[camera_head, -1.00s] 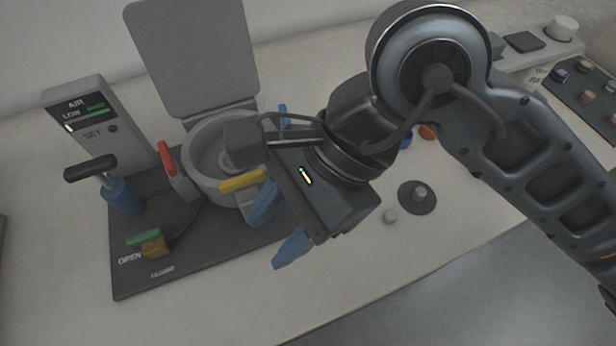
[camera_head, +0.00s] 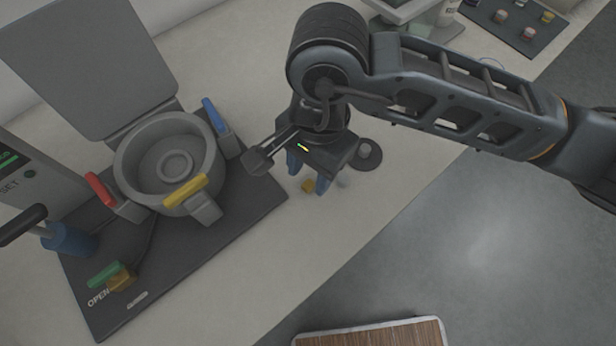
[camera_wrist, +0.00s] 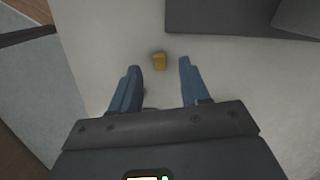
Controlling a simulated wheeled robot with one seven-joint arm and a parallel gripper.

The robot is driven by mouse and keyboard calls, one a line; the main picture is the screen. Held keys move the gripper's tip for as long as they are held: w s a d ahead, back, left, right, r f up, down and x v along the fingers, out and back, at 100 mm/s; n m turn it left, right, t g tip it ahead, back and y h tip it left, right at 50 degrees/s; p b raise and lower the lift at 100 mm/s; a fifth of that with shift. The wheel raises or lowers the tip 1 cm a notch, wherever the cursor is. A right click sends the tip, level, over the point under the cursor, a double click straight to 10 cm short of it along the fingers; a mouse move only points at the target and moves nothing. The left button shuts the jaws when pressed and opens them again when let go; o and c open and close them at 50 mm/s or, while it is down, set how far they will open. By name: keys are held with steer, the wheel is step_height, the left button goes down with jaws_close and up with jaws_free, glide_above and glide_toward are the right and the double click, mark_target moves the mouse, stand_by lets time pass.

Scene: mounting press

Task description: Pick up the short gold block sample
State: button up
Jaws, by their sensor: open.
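The short gold block sample (camera_head: 308,186) lies on the pale table top, to the right of the press's dark base plate. In the wrist view the gold block (camera_wrist: 160,61) lies just beyond the fingertips, roughly midway between them. My gripper (camera_head: 306,178) is open, with its blue fingers pointing down over the table close to the block. In the wrist view my gripper (camera_wrist: 160,68) has its two blue fingers apart, with nothing between them.
The press's grey round chamber (camera_head: 172,160) stands to the left with red, yellow and blue handles on its dark base plate (camera_head: 190,262).

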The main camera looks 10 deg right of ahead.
steer(key=shift+s+f, duration=0.1)
steer(key=shift+f, duration=0.85)
jaws_close()
